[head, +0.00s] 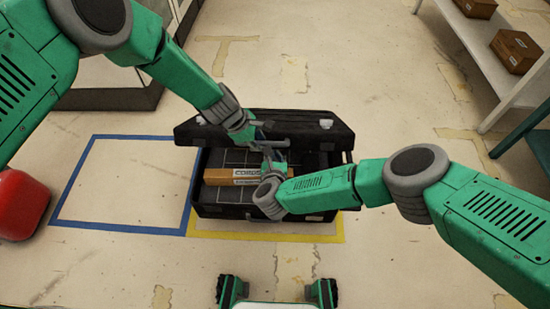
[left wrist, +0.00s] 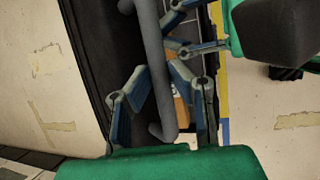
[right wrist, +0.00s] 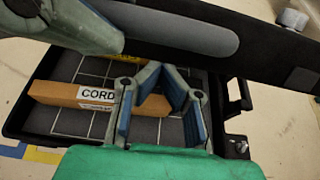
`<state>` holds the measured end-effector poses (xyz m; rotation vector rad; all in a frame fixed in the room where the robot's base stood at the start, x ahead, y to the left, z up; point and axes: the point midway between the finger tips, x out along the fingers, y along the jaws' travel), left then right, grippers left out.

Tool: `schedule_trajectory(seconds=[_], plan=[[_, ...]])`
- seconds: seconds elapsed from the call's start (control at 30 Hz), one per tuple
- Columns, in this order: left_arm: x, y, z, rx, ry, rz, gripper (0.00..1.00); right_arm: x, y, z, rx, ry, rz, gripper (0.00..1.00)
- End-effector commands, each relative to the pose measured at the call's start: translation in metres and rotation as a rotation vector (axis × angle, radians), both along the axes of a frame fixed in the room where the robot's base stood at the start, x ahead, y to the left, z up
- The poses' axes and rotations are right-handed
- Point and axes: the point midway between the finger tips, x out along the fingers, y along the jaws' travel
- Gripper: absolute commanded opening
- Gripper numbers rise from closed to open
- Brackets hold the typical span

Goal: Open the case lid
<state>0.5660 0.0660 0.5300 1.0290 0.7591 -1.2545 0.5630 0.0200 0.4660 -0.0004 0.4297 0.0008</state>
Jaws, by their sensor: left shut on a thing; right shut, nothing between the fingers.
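The black case (head: 225,211) stands on the floor with its lid (head: 320,141) raised at the far side. A grey handle bar (left wrist: 153,60) runs along the lid and also shows in the right wrist view (right wrist: 190,36). My left gripper (head: 258,133) is shut on the handle, its fingers either side of the bar in the left wrist view. My right gripper (head: 273,157) is over the case opening, just below the left one. In the right wrist view its fingers (right wrist: 163,75) come together with nothing between them. The lid's hinges are mostly hidden.
An orange-brown box (head: 219,177) labelled "CORD..." lies inside the case on dark, grid-lined foam. Blue tape (head: 120,227) marks an empty floor square at left; yellow tape (head: 265,237) edges the case. A red object (head: 20,205) and a shelf (head: 480,55) stand at the sides.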

Motion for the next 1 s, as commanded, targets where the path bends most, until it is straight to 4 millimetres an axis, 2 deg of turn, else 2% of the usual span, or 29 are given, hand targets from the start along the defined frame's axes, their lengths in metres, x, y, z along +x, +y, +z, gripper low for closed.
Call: schedule_trajectory(seconds=[0.03,0.3,0.33,0.4,1.0], plan=[[0.0035,0.0055,-0.0028,0.010,-0.010,0.010,0.00,0.0104,0.0000,0.0132,0.001,-0.007,-0.002,0.00],[-0.0026,0.0042,-0.0054,0.009,0.001,0.004,0.00,0.0135,-0.0005,0.0176,-0.001,-0.007,-0.004,0.00],[-0.0032,0.0040,-0.0055,0.010,0.002,0.003,0.17,0.0136,-0.0007,0.0179,-0.001,-0.007,-0.004,0.00],[-0.0043,0.0033,-0.0054,0.009,0.004,0.002,0.36,0.0137,-0.0010,0.0183,-0.001,-0.008,-0.005,0.00],[-0.0036,0.0025,0.0015,0.004,-0.001,0.001,0.36,0.0099,-0.0002,0.0160,-0.001,-0.002,-0.003,0.00]])
